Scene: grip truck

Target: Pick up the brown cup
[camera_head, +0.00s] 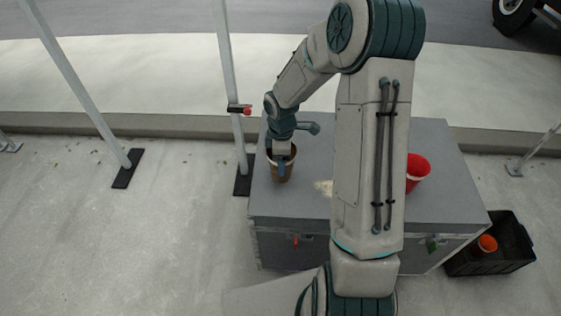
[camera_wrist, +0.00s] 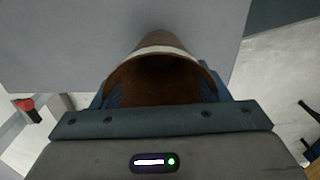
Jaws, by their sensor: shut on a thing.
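The brown cup (camera_head: 287,158) stands at the left side of the grey case top (camera_head: 310,205) in the head view. My gripper (camera_head: 281,166) comes down on it from above, with one finger showing against the cup. In the wrist view the cup (camera_wrist: 165,50) shows its pale rim and dark inside, with blue fingers (camera_wrist: 165,93) on both sides of it. The gripper is shut on the cup. I cannot tell whether the cup's base touches the case top.
A red cup (camera_head: 417,170) stands on the case to the right, partly behind my arm. A black crate (camera_head: 510,248) with an orange-red item (camera_head: 487,243) sits on the ground at right. Metal poles (camera_head: 229,85) stand left of the case.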

